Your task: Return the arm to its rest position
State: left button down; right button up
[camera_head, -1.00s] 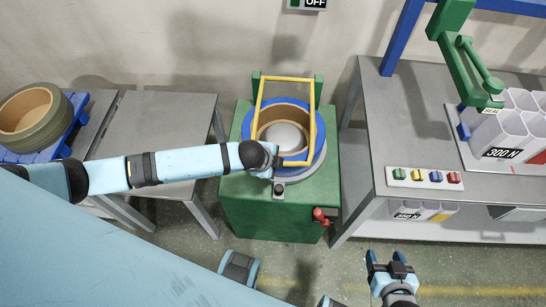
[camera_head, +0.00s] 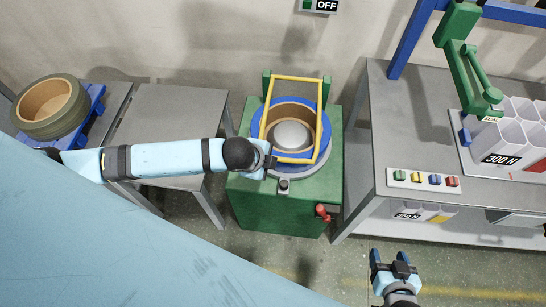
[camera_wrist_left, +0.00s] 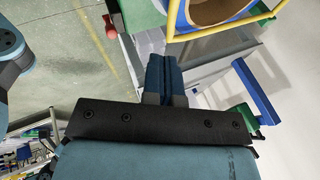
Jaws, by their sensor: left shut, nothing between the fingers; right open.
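My left arm reaches in from the left in the head view. Its gripper (camera_head: 270,162) is at the lower left corner of the yellow frame (camera_head: 317,142) on the green machine (camera_head: 255,203); I cannot tell whether they touch. In the left wrist view, the left gripper's fingers (camera_wrist_left: 160,72) are shut together with nothing between them. The yellow frame (camera_wrist_left: 222,30) shows beyond them at the top. My right gripper (camera_head: 391,262) is open and empty, low over the floor in front of the right bench.
A blue ring with a pale dome (camera_head: 291,135) inside sits on the machine. A red handle (camera_head: 322,212) sticks out in front. A grey table (camera_head: 175,105) stands left, beside a large roll (camera_head: 50,105). The right bench (camera_head: 400,120) carries coloured buttons (camera_head: 434,180) and grey tubes (camera_head: 510,140).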

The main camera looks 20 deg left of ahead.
pick_arm(q)
jog(key=shift+s+r, duration=0.3)
jog(key=shift+s, duration=0.05)
